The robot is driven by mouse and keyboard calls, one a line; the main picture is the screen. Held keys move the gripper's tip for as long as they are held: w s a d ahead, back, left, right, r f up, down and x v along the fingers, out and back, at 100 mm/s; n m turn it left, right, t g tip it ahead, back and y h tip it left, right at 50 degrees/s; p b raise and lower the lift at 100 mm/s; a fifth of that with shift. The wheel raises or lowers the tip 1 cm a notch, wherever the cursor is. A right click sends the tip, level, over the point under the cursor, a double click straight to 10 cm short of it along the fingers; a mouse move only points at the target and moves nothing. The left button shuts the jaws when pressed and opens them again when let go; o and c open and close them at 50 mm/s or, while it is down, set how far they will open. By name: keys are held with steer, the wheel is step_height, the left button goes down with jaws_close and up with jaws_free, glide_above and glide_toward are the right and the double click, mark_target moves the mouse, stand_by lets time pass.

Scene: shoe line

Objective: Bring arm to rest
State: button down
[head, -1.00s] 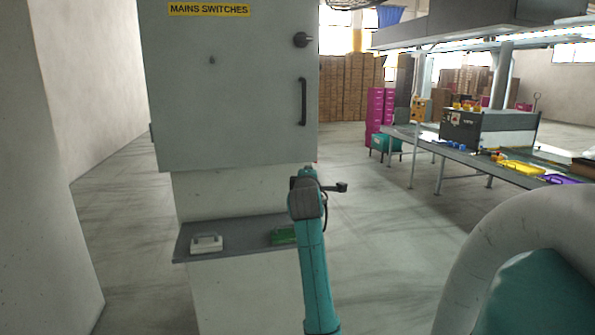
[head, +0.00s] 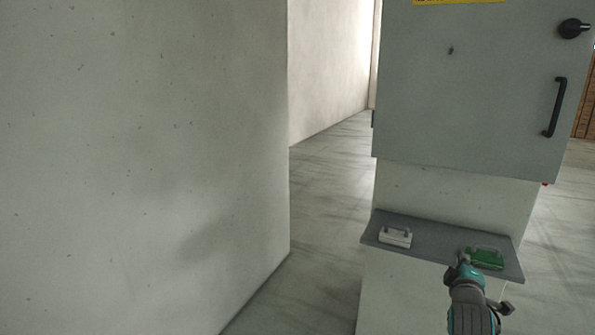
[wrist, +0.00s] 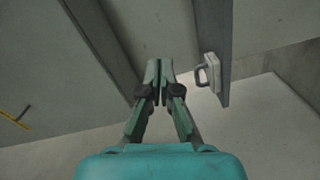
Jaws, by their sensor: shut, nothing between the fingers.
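My gripper (wrist: 159,80) is shut and empty, its two fingertips together in the middle of the wrist view. In the head view my teal and grey arm rises from the bottom right, in front of the cabinet's ledge (head: 428,243). The fingers themselves are hard to make out there. The gripper seems apart from the ledge, which also shows in the wrist view (wrist: 226,45), but I cannot tell the gap.
A grey cabinet (head: 470,100) with a black handle (head: 556,108) and knob (head: 573,28) stands above the ledge. A white handled block (head: 395,238) and a green one (head: 484,258) sit on the ledge. A pale wall (head: 140,150) fills the left. Bare floor (head: 330,230) lies between.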

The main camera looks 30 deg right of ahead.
steer(key=a+f+t+y, duration=0.35)
steer(key=a+f, duration=0.95)
steer(key=a, duration=0.5)
steer(key=s+a+f+t+y, duration=0.1)
steer(key=s+a+f+y, duration=0.2)
steer(key=a, duration=0.4)
steer(key=s+a+f+y, duration=0.1)
steer(key=s+a+f, duration=0.3)
steer(key=a, duration=0.4)
steer(key=s+a+r+m+y, duration=0.1)
steer(key=s+a+m+y, duration=0.1)
steer(key=s+a, duration=0.6)
steer(key=s+a+r+m+y, duration=0.1)
steer(key=s+a+y, duration=0.4)
steer(key=s, duration=1.1)
steer(key=a+r, duration=0.1)
steer(key=a, duration=0.2)
steer(key=shift+s+r+m, duration=0.2)
steer(key=shift+r+m, duration=0.05)
steer(key=shift+m, duration=0.15)
steer(key=shift+a+t, duration=0.1)
steer(key=shift+t, duration=0.15)
